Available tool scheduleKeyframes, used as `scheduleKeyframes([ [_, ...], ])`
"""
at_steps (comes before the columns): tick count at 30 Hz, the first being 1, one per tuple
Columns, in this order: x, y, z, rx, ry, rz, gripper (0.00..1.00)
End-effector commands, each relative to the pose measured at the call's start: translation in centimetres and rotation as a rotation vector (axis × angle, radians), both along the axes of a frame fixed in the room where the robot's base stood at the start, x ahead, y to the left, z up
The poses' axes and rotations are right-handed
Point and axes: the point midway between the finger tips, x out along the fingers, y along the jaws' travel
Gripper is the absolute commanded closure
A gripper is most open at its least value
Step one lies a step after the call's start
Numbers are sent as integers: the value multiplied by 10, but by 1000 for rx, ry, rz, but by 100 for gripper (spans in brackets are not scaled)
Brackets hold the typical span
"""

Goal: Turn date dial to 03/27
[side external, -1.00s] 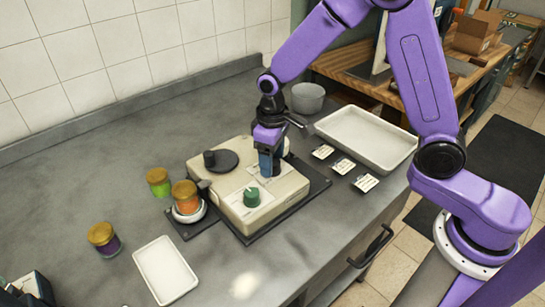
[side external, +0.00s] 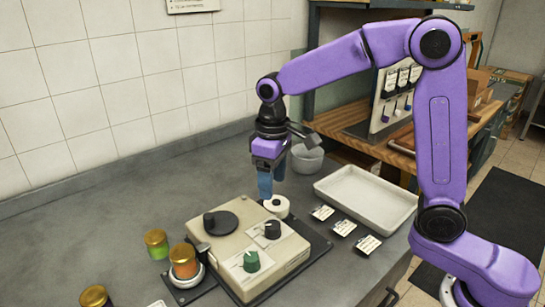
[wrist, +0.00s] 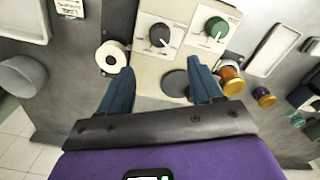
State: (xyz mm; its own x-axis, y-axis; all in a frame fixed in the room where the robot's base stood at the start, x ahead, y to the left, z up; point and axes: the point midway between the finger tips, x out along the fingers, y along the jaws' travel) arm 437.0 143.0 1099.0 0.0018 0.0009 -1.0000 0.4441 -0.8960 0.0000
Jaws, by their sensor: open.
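A beige machine (side external: 222,255) stands on the grey counter with two dials on white plates. The black dial (side external: 272,229) is nearer the back and the green dial (side external: 251,261) nearer the front. In the wrist view the black dial (wrist: 159,35) and green dial (wrist: 216,27) sit beyond the fingertips, each with a light pointer mark. The plate markings are too small to read, so I cannot tell which date is set. My gripper (side external: 272,190) hangs above the back of the machine, apart from the dials. Its blue fingers (wrist: 160,72) are spread and empty.
A dark disc with a knob (side external: 222,224) is on the machine's left. A white roll (side external: 277,206) is behind it. An orange jar (side external: 184,268) stands on a small platform at left, other jars nearby. Cards (side external: 343,227) and a pale tray (side external: 365,194) lie at right.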

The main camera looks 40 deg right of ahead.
Motion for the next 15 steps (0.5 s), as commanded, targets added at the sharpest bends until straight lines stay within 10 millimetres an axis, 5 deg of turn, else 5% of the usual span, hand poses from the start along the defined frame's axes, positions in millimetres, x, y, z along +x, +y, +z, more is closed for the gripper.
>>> scheduleKeyframes([
  [6,1,0,37,1,-3,0,35],
  [15,0,0,54,0,0,-1,35],
])
